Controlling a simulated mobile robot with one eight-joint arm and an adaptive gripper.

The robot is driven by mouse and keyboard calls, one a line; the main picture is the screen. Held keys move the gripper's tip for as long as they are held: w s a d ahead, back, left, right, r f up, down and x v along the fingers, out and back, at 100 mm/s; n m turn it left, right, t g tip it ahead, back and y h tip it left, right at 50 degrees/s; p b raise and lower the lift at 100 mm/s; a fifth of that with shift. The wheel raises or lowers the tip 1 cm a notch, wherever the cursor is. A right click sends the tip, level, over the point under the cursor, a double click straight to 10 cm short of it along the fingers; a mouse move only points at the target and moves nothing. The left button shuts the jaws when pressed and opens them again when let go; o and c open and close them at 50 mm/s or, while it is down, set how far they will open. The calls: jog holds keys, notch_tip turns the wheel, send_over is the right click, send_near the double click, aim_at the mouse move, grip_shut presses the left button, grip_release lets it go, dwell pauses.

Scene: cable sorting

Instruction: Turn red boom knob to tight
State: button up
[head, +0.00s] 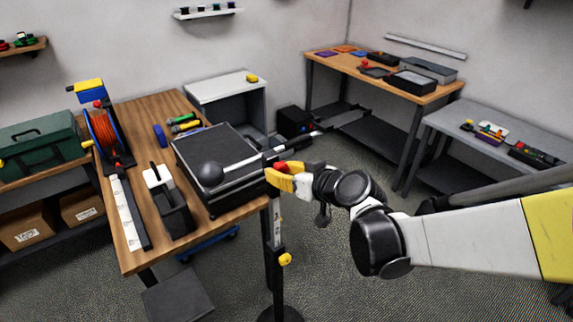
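The red boom knob (281,166) shows as a small red patch at the head of a stand, beside the dark boom (245,160). The boom slants from a dark ball (209,174) at lower left up to the right. My gripper (275,178), with yellow fingers, is right at the knob, its arm reaching in from the right. The fingers overlap the knob area, so I cannot tell whether they grip it or only sit beside it. The stand's pole (277,228) carries a scale and a yellow knob (285,259) lower down.
A wooden table (135,235) on the left holds a black case (215,150), a cable reel (103,130) and a white-and-black device (172,205). A grey cabinet (228,88) stands behind. A wooden bench (345,66) and grey table (545,127) stand at right. Open floor lies between.

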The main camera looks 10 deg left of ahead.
jog(key=m+g+y+b, duration=0.1)
jog(key=m, duration=0.1)
jog(key=shift+f+m+b, duration=0.1)
jog(key=shift+m+b, duration=0.25)
jog(key=shift+m, duration=0.05)
jog(key=m+g+y+b, duration=0.1)
jog(key=m+y+b, duration=0.1)
jog(key=m, duration=0.1)
jog(key=m+g+y+b, duration=0.1)
jog(key=m+y+b, duration=0.1)
jog(key=m+b, duration=0.1)
jog(key=shift+m, duration=0.4)
jog(key=shift+a+m+y+b, duration=0.1)
jog(key=shift+m+y+b, duration=0.65)
jog(key=shift+m, duration=0.65)
jog(key=shift+r, duration=0.2)
jog(key=o, duration=1.1)
jog(key=shift+s, duration=0.1)
